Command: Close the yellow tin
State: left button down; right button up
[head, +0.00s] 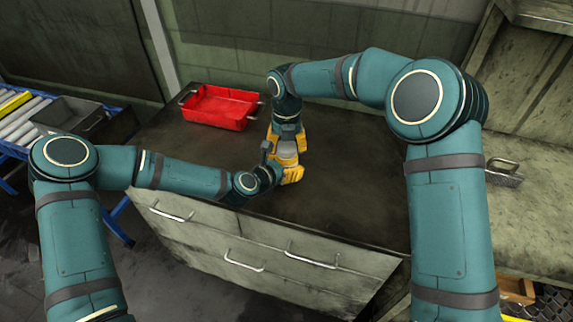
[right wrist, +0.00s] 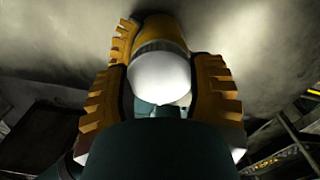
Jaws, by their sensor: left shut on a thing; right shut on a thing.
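The yellow tin (right wrist: 163,30) shows in the right wrist view between the orange fingers of my right gripper (right wrist: 169,52). A pale round lid (right wrist: 160,78) with a grey band sits at the tin's near end; I cannot tell how firmly it is seated. In the head view my right gripper (head: 286,142) reaches down from behind. My left gripper (head: 290,174) comes in low from the left, right beside it. Both are shut around the tin area above the dark worktop (head: 345,190). The grippers hide most of the tin in the head view.
A red tray (head: 215,108) stands at the back left of the worktop. A grey bin (head: 72,112) sits on a roller conveyor at the far left. A small metal tray (head: 503,172) lies at the right. The worktop's front right is clear.

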jog(key=m, duration=1)
jog(key=shift+m, duration=0.3)
jog(key=m, duration=0.9)
jog(key=o, duration=1.2)
jog(key=shift+o, duration=0.2)
jog(key=shift+r, duration=0.1)
